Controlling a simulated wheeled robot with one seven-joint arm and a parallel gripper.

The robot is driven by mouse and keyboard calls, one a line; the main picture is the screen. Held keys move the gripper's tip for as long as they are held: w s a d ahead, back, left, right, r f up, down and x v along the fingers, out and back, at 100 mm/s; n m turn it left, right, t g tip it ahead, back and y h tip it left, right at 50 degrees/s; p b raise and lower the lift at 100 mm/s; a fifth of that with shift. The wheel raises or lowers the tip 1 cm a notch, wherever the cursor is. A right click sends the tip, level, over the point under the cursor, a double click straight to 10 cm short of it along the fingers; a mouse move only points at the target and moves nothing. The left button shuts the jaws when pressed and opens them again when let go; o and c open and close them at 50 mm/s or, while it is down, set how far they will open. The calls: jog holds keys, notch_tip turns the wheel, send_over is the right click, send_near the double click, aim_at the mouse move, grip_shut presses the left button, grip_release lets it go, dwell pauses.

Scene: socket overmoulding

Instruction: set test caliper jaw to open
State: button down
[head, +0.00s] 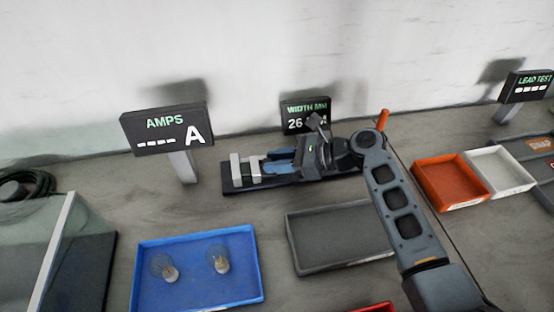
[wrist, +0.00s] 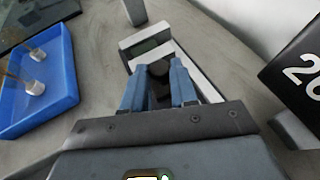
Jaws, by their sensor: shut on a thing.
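The test caliper is a dark base (head: 232,186) with pale upright jaws (head: 254,170) at its left end. In the wrist view a pale jaw block (wrist: 144,38) stands just ahead of my fingertips, with a dark gap beside it. My gripper (head: 276,160) reaches in low over the caliper from the right, with its blue fingers pointing left. In the wrist view my gripper (wrist: 158,72) has its two fingers on either side of a dark knob (wrist: 159,68), and they are closed on it. The width display (head: 305,115) behind reads about 26; its last digits are hidden by my wrist.
A blue tray (head: 150,290) with two clear bulbs lies in front left. An empty grey tray (head: 330,240) lies in front of the caliper. The amps display (head: 166,128) stands at back left. Orange (head: 447,180) and white (head: 498,170) bins are at right.

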dwell(0.3)
jog(key=d, duration=0.1)
jog(key=w+d+p, duration=0.1)
jog(key=d, duration=0.3)
jog(key=shift+w+d, duration=0.25)
jog(key=shift+w, duration=0.1)
jog(key=c, duration=0.9)
grip_release()
jog(key=shift+d, duration=0.1)
jog(key=shift+v, duration=3.9)
